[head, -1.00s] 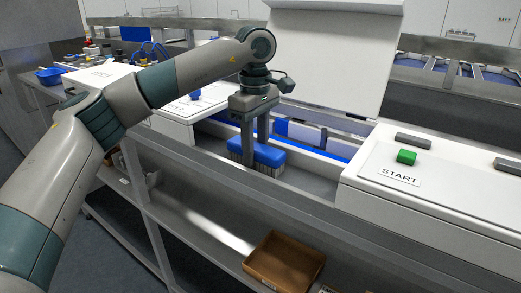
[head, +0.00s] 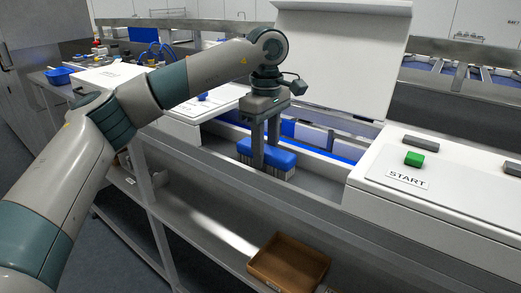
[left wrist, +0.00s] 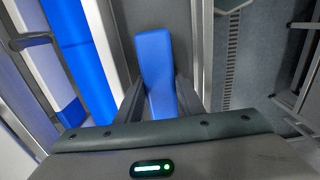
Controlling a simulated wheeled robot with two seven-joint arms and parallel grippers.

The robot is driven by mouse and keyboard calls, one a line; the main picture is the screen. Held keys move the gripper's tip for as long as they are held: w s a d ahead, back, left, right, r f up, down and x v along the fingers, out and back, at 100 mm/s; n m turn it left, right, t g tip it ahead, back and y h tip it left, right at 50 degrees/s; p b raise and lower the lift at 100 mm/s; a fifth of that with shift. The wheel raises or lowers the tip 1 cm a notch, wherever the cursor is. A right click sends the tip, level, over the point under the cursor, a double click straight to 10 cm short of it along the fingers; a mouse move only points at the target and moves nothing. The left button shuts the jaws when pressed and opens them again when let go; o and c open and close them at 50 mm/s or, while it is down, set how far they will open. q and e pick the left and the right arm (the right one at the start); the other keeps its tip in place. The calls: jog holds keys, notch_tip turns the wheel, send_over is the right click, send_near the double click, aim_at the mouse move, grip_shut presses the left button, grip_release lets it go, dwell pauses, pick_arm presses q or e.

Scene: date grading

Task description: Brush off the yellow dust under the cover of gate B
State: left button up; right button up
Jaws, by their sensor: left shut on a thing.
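My left gripper (head: 266,146) is shut on a brush with a blue block (head: 284,156) and pale bristles, bristles pointing down. It holds the brush in the open bay of the machine, under the raised white cover (head: 340,55). The brush's blue back (left wrist: 153,60) also shows between the fingers (left wrist: 157,95) in the left wrist view. I cannot tell if the bristles touch the grey floor of the bay (head: 315,188). I see no yellow dust in either view, and no gate letter is readable. My right gripper is not in view.
A white housing with a green START button (head: 414,159) stands right of the bay, another white housing (head: 185,125) left of it. A blue belt (left wrist: 68,25) runs along the bay. A brown tray (head: 289,264) sits on the lower shelf.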

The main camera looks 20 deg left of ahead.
aim_at(288, 156)
pick_arm(q)
jog(key=shift+s+d+f, duration=0.1)
jog(key=shift+s+d, duration=0.05)
jog(key=shift+d, duration=0.15)
jog(key=shift+d, duration=0.1)
jog(key=shift+s+d, duration=0.25)
jog(key=shift+d, duration=0.15)
jog(key=shift+s+d, duration=0.25)
jog(key=shift+d, duration=0.6)
jog(key=shift+s+d+r, duration=0.1)
jog(key=shift+s+d, duration=0.1)
jog(key=shift+d, duration=0.45)
jog(key=shift+s+d+r, duration=0.1)
jog(key=shift+s+d, duration=0.1)
jog(key=shift+d, duration=0.4)
